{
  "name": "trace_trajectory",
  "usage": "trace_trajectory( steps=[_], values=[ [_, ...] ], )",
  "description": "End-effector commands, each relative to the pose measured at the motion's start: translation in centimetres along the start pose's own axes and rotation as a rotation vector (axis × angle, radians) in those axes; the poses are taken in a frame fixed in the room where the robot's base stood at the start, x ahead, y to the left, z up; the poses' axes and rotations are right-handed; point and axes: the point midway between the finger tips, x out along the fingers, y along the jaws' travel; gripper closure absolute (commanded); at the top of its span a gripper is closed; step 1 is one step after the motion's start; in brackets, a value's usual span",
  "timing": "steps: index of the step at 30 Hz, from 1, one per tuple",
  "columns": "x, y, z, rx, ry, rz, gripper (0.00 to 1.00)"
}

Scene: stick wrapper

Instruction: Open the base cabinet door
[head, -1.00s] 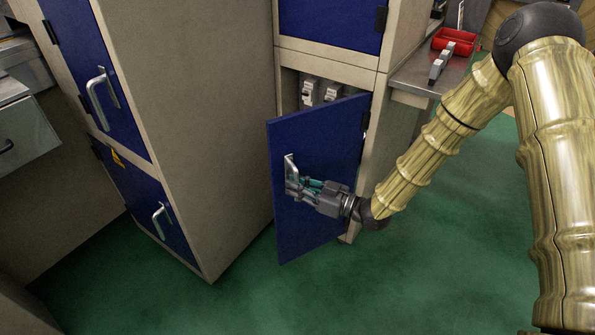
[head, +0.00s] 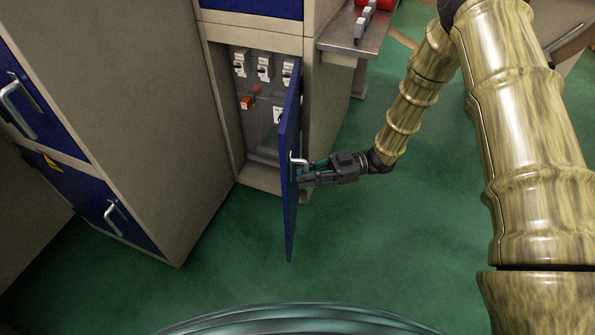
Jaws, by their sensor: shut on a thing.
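The blue base cabinet door (head: 290,185) stands swung well out, seen nearly edge-on, hinged on the right side of the opening. Its metal handle (head: 297,161) is on the face toward my arm. My gripper (head: 305,174) is shut on this handle, coming from the right. The grey-beige base cabinet (head: 264,178) shows its inside, with several white and grey switch units (head: 264,68) and an orange part (head: 247,103) on the back panel. The fingertips are partly hidden at the handle.
A tall beige cabinet (head: 120,110) with blue doors and handles stands at the left. A metal bench (head: 352,38) with a red item (head: 375,4) is behind at the right. Green floor (head: 235,260) is clear in front of the door.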

Motion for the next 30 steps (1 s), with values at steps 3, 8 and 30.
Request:
trace_trajectory(
  steps=[3,8,30],
  values=[
    [-0.57,0.08,-0.24,-0.001,0.000,-0.006,1.00],
    [-1.02,0.05,-0.19,0.000,0.001,-0.012,1.00],
    [-1.14,0.00,-0.09,-0.001,0.001,-0.013,0.65]
  ],
)
